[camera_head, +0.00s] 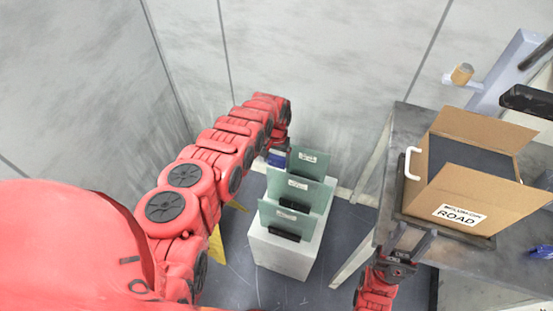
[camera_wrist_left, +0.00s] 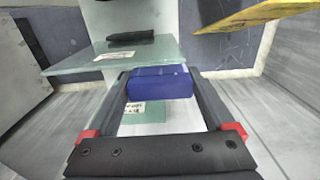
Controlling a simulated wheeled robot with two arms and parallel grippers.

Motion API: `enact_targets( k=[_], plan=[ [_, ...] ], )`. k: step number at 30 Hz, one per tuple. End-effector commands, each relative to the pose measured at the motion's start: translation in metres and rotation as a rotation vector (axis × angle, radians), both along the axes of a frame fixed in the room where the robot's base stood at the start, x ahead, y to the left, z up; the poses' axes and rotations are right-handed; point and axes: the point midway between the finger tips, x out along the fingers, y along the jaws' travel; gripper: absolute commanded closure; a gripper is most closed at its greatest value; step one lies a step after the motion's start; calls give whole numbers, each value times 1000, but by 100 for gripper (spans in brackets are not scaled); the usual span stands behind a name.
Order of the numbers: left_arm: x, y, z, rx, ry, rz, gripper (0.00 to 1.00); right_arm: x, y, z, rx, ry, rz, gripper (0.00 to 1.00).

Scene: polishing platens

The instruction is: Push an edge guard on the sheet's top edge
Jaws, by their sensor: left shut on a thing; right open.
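Three greenish glass sheets stand upright in black holders on a white block (camera_head: 272,252): a front sheet (camera_head: 283,221), a middle sheet (camera_head: 313,195) and a rear sheet (camera_head: 318,160). Each has a white label. My left gripper (camera_head: 279,150) is shut on a blue edge guard (camera_head: 277,159), by the rear sheet's upper left side. In the left wrist view the guard (camera_wrist_left: 160,82) sits between the fingers, with a labelled sheet (camera_wrist_left: 155,116) partly visible behind it; whether they touch I cannot tell. My right gripper (camera_head: 412,242) is open and empty beside the bench.
A grey bench (camera_head: 405,125) on the right carries an open cardboard box (camera_head: 475,190) on a dark tray. A blue item (camera_head: 543,252) lies at the bench's right. A yellow piece (camera_head: 217,246) stands left of the block. Floor between block and bench is clear.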

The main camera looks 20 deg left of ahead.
Motion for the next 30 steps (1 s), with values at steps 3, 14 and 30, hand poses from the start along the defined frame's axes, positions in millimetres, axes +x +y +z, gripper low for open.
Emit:
enact_targets(
  k=[3,14,30],
  plan=[
    [0,0,0,0,0,0,66,0,0,0,0,0,0,50],
    [0,0,-2,0,1,0,66,0,0,-2,0,0,0,50],
    [-2,0,-13,0,1,0,66,0,0,-8,0,0,0,50]
  ],
)
